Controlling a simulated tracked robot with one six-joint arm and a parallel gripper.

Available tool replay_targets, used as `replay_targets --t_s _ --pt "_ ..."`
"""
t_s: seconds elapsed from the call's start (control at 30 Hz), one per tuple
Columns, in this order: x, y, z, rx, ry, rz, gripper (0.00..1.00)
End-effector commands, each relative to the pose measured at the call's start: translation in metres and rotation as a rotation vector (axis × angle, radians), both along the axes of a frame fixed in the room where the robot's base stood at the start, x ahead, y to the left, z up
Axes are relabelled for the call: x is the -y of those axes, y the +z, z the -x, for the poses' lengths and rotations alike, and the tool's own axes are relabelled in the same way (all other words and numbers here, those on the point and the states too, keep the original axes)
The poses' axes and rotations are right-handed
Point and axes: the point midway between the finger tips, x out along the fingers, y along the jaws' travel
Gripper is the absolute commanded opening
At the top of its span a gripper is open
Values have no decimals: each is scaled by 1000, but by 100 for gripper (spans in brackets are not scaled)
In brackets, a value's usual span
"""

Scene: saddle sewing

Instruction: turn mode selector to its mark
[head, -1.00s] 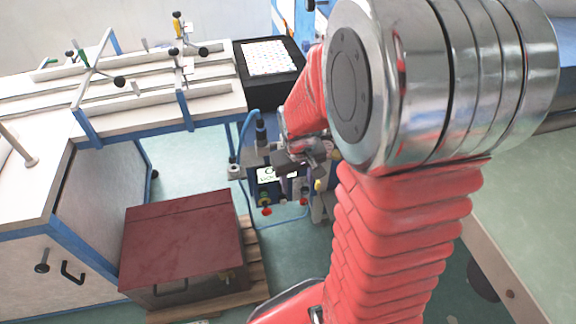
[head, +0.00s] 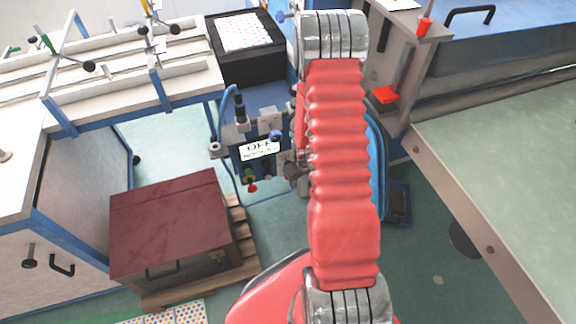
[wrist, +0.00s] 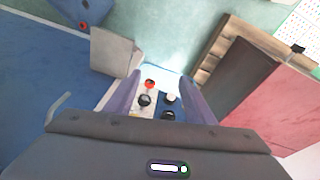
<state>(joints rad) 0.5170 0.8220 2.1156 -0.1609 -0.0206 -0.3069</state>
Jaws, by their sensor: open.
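A small blue control box (head: 270,180) stands in the middle of the head view with a white label (head: 259,149) whose top line reads OFF. Below the label are a green knob and a red button (head: 252,188). My gripper (head: 294,170) is at the box's right side, largely hidden by my red arm. In the wrist view my gripper (wrist: 155,85) is open, with a red button (wrist: 150,83), a black knob (wrist: 145,100) and a white-topped knob (wrist: 170,97) showing between its fingers. I cannot tell which one is the mode selector, nor see its mark.
A dark red chest (head: 170,230) sits on a wooden pallet at lower left. A white bench with clamps (head: 110,80) stands behind it, next to a black box (head: 248,60). A large green-topped table (head: 505,150) is at right. Teal floor lies open between.

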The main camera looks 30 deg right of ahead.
Motion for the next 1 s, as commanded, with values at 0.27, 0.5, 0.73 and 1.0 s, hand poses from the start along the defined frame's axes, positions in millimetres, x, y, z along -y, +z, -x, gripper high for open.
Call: replay_targets --t_s 0.27,0.5,0.73,1.0 --pt "20 -64 -23 145 99 50 49" --pt "29 -110 -34 268 174 99 49" --pt "31 -154 -36 405 242 156 49" --pt "22 -195 -27 578 307 240 49"
